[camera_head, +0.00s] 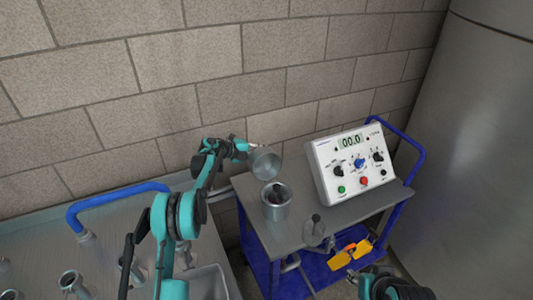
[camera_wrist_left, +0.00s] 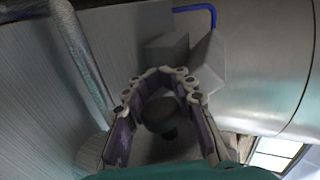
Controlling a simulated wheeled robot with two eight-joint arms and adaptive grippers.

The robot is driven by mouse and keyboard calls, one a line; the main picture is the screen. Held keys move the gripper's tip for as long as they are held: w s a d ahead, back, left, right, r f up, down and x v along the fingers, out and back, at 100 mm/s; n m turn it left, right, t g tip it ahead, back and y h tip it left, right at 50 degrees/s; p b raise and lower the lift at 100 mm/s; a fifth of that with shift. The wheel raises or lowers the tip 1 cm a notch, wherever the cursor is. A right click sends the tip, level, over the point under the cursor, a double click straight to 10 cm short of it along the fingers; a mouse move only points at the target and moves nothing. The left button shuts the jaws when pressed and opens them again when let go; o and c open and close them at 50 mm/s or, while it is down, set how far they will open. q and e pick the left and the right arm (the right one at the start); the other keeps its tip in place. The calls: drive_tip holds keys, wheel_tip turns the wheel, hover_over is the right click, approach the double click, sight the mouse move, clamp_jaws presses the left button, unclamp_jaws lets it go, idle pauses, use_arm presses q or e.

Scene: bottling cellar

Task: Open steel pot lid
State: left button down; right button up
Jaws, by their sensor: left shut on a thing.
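The steel pot (camera_head: 276,211) stands on the grey top of a blue cart, and its mouth is uncovered. Something dark shows inside it. The round steel lid (camera_head: 265,162) is tilted steeply up behind the pot's rim; I cannot tell whether it touches the rim. My left gripper (camera_head: 252,147) is shut on the lid at its upper left side. In the left wrist view my left fingers (camera_wrist_left: 165,105) close around a dark rounded part. My right gripper (camera_head: 352,276) is low at the bottom right, away from the pot; its jaw state is unclear.
A white control box (camera_head: 350,166) reading 00.0 stands right of the pot on the cart (camera_head: 287,237). A grey metal piece (camera_head: 315,230) is at the front edge. A yellow-orange object (camera_head: 350,254) lies on the lower blue shelf. A brick wall (camera_head: 190,90) is behind; a large steel tank (camera_head: 480,150) is right.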

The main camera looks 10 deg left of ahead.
use_arm(q)
drive_tip(key=shift+f, duration=0.3)
drive_tip(key=c, duration=1.2)
unclamp_jaws()
drive_tip(key=shift+s+d, duration=0.1)
drive_tip(key=shift+r, duration=0.1)
drive_tip(key=v, duration=1.2)
drive_tip(key=shift+r, duration=0.1)
